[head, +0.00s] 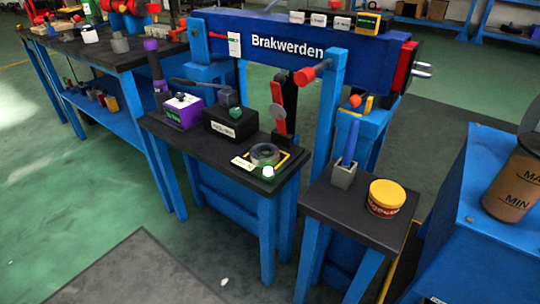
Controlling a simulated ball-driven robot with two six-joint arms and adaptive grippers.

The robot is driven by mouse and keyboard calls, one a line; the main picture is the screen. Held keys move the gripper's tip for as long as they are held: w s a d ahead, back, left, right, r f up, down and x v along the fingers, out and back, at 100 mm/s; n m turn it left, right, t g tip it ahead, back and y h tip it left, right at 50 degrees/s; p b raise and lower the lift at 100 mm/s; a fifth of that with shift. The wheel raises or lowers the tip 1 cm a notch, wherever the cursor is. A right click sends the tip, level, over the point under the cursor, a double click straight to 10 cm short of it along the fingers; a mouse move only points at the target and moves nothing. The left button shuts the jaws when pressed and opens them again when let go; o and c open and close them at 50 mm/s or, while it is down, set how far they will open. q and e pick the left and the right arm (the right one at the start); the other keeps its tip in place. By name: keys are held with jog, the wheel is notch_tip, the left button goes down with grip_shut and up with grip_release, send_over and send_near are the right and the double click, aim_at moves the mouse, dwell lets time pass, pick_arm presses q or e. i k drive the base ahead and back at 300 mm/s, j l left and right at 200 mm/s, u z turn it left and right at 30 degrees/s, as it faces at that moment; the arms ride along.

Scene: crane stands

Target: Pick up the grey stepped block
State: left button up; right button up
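A small grey block (120,44) with a narrower top stands on the dark top of the long workbench (135,58) at the upper left. Its shape looks stepped, but it is small in the picture. It stands between a white-and-dark item (90,36) and a purple-topped dark post (155,68). A second grey piece (343,176), on the small right stand, has a blue upright bar in it. Neither of my grippers is in the head view.
The middle stand (210,148) holds a purple box (184,111), a black box (231,123) and a grey ring (265,154). A yellow-lidded tin (386,197) stands on the right stand (360,228). The blue Brakwerden beam (350,55) crosses behind. The left floor is clear.

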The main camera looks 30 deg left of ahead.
aim_at(119, 43)
jog(key=k+u, duration=0.15)
jog(key=u, duration=1.7)
